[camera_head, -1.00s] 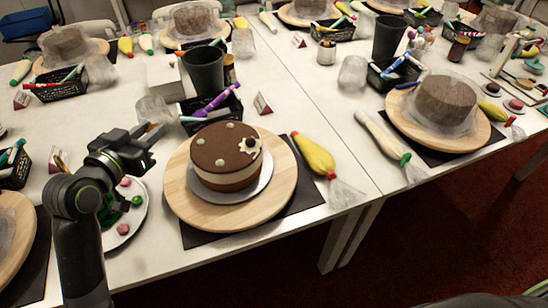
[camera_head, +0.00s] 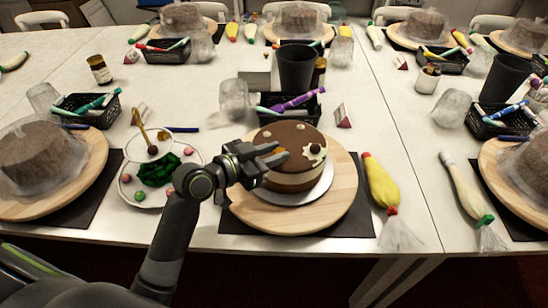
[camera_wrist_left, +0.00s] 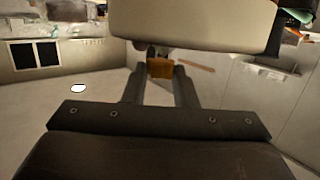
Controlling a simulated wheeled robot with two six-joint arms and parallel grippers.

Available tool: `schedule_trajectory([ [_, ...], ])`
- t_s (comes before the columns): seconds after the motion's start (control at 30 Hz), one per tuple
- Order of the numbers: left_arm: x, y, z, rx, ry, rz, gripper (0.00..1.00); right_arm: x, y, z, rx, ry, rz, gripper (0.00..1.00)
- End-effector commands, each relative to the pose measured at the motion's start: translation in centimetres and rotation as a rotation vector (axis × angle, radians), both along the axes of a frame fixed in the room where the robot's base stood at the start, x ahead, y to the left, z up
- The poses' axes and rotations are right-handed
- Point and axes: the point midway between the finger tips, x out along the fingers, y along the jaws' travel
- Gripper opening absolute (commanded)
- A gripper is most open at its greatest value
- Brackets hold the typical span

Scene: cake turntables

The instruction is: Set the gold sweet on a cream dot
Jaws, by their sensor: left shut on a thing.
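The cake (camera_head: 292,178) has a brown top and a cream band, and stands on a white board on a round wooden turntable (camera_head: 240,212). Its top carries pale cream dots, one near the far edge (camera_head: 300,127), and a cream star with a dark ball (camera_head: 315,150) at the right. My left gripper (camera_head: 277,155) reaches over the left part of the cake top, shut on the gold sweet. The gold sweet (camera_wrist_left: 160,68) shows between the fingertips in the left wrist view. The gripper hides part of the cake top, and I cannot tell the sweet's height above it. My right gripper is not in view.
Left of the cake is a plate (camera_head: 133,195) with green and pink sweets and a small bowl. A black basket (camera_head: 312,110) of pens and a dark cup (camera_head: 296,68) stand behind. A yellow piping bag (camera_head: 382,185) lies right of the turntable.

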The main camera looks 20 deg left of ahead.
Motion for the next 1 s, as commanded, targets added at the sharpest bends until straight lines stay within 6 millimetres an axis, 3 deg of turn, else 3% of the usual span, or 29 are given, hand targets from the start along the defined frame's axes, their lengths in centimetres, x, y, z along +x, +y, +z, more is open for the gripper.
schedule_trajectory([
  [0.1, 0.0, 0.0, -1.4, -0.001, 0.002, 0.001, 0.04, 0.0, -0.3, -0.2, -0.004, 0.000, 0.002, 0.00],
  [0.5, 0.0, 0.0, -1.9, 0.000, -0.001, 0.001, 0.04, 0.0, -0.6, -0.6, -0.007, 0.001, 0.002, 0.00],
  [0.53, 0.0, 0.0, -1.8, 0.000, -0.001, 0.001, 0.28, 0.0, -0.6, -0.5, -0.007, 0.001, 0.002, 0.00],
  [0.67, 0.0, 0.0, -1.8, 0.000, -0.001, 0.001, 0.45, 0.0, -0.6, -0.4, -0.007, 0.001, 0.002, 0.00],
  [1.0, 0.0, 0.0, -1.6, 0.000, -0.001, 0.001, 0.47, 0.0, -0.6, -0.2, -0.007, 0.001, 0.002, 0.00],
])
